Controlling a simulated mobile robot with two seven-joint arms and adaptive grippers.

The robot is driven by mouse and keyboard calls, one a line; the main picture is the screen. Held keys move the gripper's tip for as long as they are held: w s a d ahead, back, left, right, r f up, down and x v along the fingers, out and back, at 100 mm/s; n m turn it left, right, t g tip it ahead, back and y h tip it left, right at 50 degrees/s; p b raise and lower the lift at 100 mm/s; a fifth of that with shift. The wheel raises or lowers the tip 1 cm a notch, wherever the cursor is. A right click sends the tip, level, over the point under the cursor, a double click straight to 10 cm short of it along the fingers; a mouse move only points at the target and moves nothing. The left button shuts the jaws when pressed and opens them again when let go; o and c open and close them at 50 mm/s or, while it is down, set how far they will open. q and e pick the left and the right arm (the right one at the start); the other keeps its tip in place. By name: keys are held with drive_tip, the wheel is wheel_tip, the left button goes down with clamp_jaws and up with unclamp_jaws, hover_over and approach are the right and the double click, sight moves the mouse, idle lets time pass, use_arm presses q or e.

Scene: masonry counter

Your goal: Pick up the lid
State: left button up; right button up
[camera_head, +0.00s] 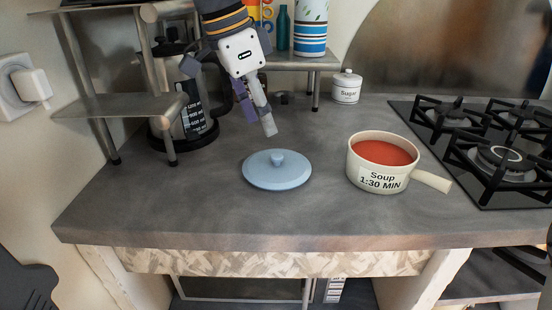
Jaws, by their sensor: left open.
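A light blue round lid (262,180) with a small knob on top lies flat on the grey counter, left of a cream soup pot. My left gripper (265,128) hangs above and behind the lid, apart from it, with its fingers pointing down. It is open and holds nothing. The soup pot (378,178) is uncovered, holds red soup, and has a handle toward the lower right. My right gripper does not show.
A gas stove (485,150) with black grates is at the right. A kettle (192,120) and metal shelf (125,106) stand at the left. A sugar jar (346,92) and a raised shelf (300,62) are behind. The counter (190,205) left of the lid is clear.

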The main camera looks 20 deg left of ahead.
sight(277, 155)
use_arm(q)
drive_tip(key=x, duration=0.9)
drive_tip(key=shift+w+a, duration=0.1)
drive_tip(key=shift+w, duration=0.25)
drive_tip(key=shift+r, duration=0.1)
clamp_jaws()
